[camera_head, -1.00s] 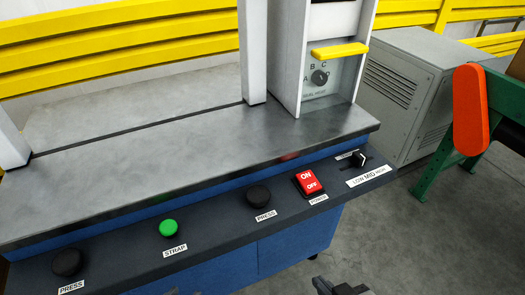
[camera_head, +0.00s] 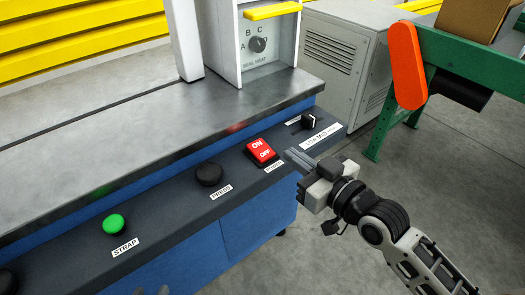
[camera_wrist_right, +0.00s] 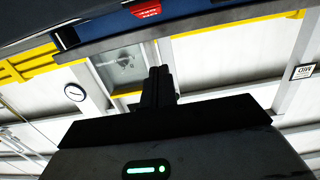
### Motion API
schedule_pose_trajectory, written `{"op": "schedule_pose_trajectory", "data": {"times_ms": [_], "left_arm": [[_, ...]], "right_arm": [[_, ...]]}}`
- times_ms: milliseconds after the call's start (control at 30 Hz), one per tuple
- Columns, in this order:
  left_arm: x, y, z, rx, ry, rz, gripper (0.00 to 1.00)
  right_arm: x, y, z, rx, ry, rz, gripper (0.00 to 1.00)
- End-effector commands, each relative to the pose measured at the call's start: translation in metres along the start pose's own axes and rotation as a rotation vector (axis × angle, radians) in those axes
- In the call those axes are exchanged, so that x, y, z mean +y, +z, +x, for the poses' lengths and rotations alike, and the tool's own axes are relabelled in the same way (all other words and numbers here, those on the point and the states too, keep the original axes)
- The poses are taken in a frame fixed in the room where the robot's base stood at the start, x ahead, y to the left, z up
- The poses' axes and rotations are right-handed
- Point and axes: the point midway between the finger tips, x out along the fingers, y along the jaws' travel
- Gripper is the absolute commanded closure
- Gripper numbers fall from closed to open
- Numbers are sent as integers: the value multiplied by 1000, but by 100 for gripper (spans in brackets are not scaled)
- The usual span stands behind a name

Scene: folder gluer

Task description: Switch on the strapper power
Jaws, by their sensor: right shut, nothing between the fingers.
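The strapper's power switch (camera_head: 261,152) is a red rocker marked ON and OFF on the dark front panel (camera_head: 180,207). The red switch also shows upside down at the top of the right wrist view (camera_wrist_right: 146,9). My right gripper (camera_head: 292,156) is shut and empty, its fingertips just right of the switch near the POWER label. I cannot tell whether the fingertips touch the panel. In the right wrist view the closed fingers (camera_wrist_right: 158,85) point up the picture towards the machine. My left gripper is not in view.
A green frame with an orange guard (camera_head: 407,65) stands at right.

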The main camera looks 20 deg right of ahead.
Motion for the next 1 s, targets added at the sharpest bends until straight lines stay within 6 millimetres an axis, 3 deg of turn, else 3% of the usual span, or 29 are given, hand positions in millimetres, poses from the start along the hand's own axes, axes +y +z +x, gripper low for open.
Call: {"op": "schedule_pose_trajectory", "data": {"times_ms": [267,733,800,1000], "left_arm": [[0,0,0,-1,-1,0,64],[-1,2,1,-2,-2,1,64],[-2,6,4,-1,-2,2,64],[-2,5,4,9,-2,6,64]], "right_arm": [[0,0,11,0,1,2,100],[-1,0,105,-1,0,3,100],[0,19,104,-8,0,0,100],[0,37,109,-5,0,0,100]]}}
